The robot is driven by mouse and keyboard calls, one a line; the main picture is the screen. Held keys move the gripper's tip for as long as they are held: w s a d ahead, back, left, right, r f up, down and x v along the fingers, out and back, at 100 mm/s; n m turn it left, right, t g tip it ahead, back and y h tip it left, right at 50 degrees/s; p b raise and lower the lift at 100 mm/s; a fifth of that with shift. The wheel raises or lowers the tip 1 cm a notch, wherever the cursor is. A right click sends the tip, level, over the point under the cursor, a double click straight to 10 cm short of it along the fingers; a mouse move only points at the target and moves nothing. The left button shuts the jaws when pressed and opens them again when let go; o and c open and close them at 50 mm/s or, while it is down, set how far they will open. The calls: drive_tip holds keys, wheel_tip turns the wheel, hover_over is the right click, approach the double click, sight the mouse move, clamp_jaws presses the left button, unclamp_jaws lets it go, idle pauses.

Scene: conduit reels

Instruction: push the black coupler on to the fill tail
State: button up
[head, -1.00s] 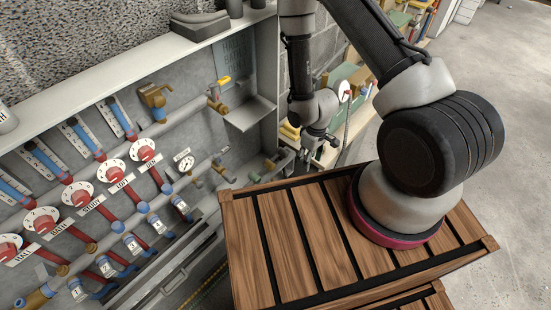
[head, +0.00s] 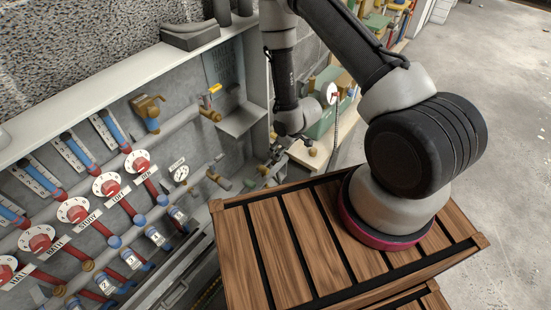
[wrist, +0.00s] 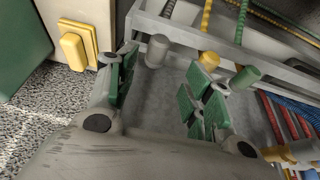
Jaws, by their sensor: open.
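In the wrist view my gripper (wrist: 163,92) is open, with green-padded fingers and nothing between the pads. A grey cylindrical end (wrist: 157,50) stands beyond the left finger. A yellow end (wrist: 208,60) and a green end (wrist: 245,77) stand to its right, at the cabinet's edge. In the head view my gripper (head: 273,155) is small and dark, by the cabinet's right end. Short pipe ends (head: 220,182) lie just left of it. I cannot tell which end is the fill tail, and I cannot pick out the black coupler for certain.
The grey manifold cabinet (head: 236,55) holds red dials (head: 137,162), pipes and a brass valve (head: 147,106). A small shelf (head: 243,120) juts out near my gripper. A slatted wooden crate top (head: 265,240) lies below the arm. A bench with a green box (head: 322,118) stands behind.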

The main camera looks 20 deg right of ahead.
drive_tip(key=shift+w+f, duration=0.15)
drive_tip(key=shift+f, duration=0.3)
drive_tip(key=shift+d+x, duration=0.15)
drive_tip(key=shift+x, duration=1.15)
drive_tip(key=shift+d+x, duration=0.15)
drive_tip(key=shift+x, duration=1.2)
drive_tip(key=shift+c, duration=0.4)
drive_tip(key=c, duration=0.9)
